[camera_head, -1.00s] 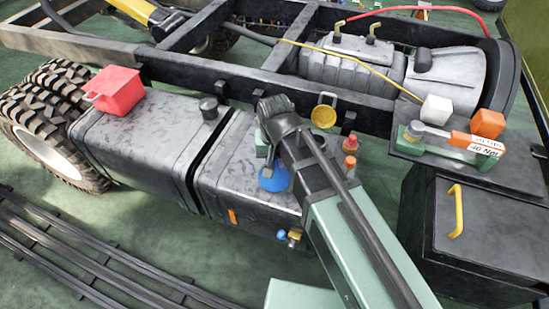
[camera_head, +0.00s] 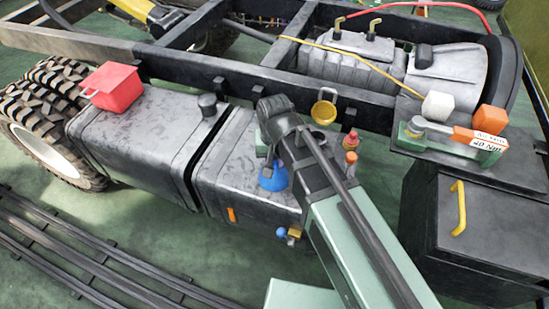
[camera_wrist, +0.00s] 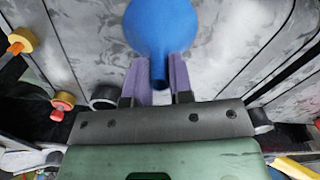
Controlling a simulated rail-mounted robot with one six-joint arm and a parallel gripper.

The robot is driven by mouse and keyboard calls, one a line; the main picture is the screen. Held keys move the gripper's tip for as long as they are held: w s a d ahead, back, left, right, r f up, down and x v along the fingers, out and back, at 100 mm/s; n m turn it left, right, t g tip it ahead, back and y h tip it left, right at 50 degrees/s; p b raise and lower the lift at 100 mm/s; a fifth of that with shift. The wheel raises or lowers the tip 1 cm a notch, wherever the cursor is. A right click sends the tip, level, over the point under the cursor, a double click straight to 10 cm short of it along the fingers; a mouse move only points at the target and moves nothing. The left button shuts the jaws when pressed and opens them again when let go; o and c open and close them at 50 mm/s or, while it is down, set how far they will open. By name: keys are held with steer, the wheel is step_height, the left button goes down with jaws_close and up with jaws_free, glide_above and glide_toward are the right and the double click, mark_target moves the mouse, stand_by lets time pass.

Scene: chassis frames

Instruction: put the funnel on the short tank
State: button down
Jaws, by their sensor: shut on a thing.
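My gripper (camera_head: 271,155) is shut on the narrow spout of the blue funnel (camera_head: 274,179). In the wrist view the funnel (camera_wrist: 161,28) has its spout between the two purple fingers (camera_wrist: 161,82), with its wide round part beyond their tips. In the head view the wide end points down, over the right part of the short tank (camera_head: 222,172), a grey mottled box. I cannot tell whether the funnel touches the tank top. My arm hides the tank's right side, and no filler opening is clearly visible.
A longer tank (camera_head: 130,130) with a black cap (camera_head: 208,105) and a red container (camera_head: 113,87) stands left. Beside my arm are a gold round piece (camera_head: 323,111) and red-and-orange fittings (camera_head: 350,150). The frame rail (camera_head: 215,70) runs behind. A toolbox (camera_head: 490,225) stands right.

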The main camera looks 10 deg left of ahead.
steer(key=c, duration=0.9)
jaws_free()
steer(key=shift+f, duration=0.1)
step_height(320, 180, up, 11)
steer(key=p, duration=1.1)
steer(key=shift+f, duration=0.1)
steer(key=d+r+m+p, duration=0.1)
steer(key=d+r+p, duration=0.2)
steer(key=d, duration=0.6)
steer(key=d+r+m+p, duration=0.1)
steer(key=d+r+p, duration=0.2)
steer(key=d, duration=0.6)
steer(key=d+r+p, duration=0.4)
steer(key=d, duration=0.6)
steer(key=shift+s+d+r+m, duration=0.1)
steer(key=shift+r+m, duration=0.05)
steer(key=shift+m, duration=0.25)
